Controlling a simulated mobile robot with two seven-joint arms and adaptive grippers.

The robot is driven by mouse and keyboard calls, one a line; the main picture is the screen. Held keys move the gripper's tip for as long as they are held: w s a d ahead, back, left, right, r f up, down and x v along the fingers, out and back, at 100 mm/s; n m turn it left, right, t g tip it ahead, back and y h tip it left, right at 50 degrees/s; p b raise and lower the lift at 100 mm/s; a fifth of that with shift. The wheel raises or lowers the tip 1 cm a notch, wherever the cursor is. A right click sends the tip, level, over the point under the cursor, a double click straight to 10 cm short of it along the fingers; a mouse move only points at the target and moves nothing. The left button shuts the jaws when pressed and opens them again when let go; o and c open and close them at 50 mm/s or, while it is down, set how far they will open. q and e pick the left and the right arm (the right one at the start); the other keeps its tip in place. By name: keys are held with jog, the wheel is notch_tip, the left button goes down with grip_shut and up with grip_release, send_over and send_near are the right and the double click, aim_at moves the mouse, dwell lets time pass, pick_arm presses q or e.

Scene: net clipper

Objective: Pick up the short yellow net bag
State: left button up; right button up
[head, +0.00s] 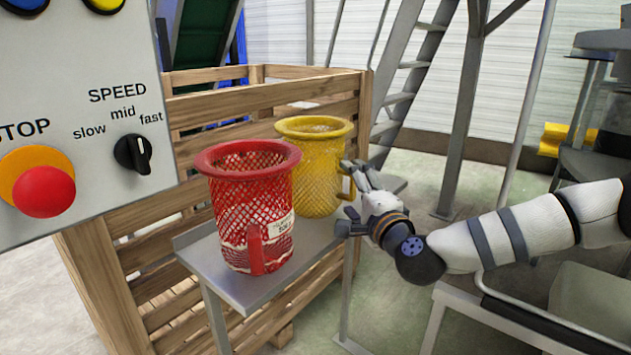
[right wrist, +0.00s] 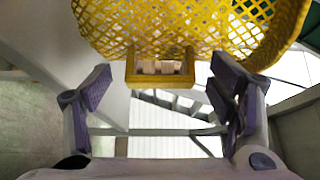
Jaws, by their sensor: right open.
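The yellow net bag (head: 315,180) is a round mesh container with a wide rim. It stands upright on the grey metal stand, behind the red one. My right gripper (head: 346,197) is at its right side with fingers spread, near its handle. In the right wrist view the yellow mesh (right wrist: 175,25) fills the top. Its square handle (right wrist: 160,79) shows between the two open fingers (right wrist: 163,92), with gaps on both sides. The gripper holds nothing. My left gripper is not in view.
A red mesh container (head: 250,205) with a label stands in front on the same grey stand (head: 245,290). A wooden crate (head: 110,270) is behind and to the left. A control panel (head: 80,120) fills the upper left. Metal steps (head: 410,85) stand behind.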

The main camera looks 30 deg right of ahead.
jog(key=c, duration=1)
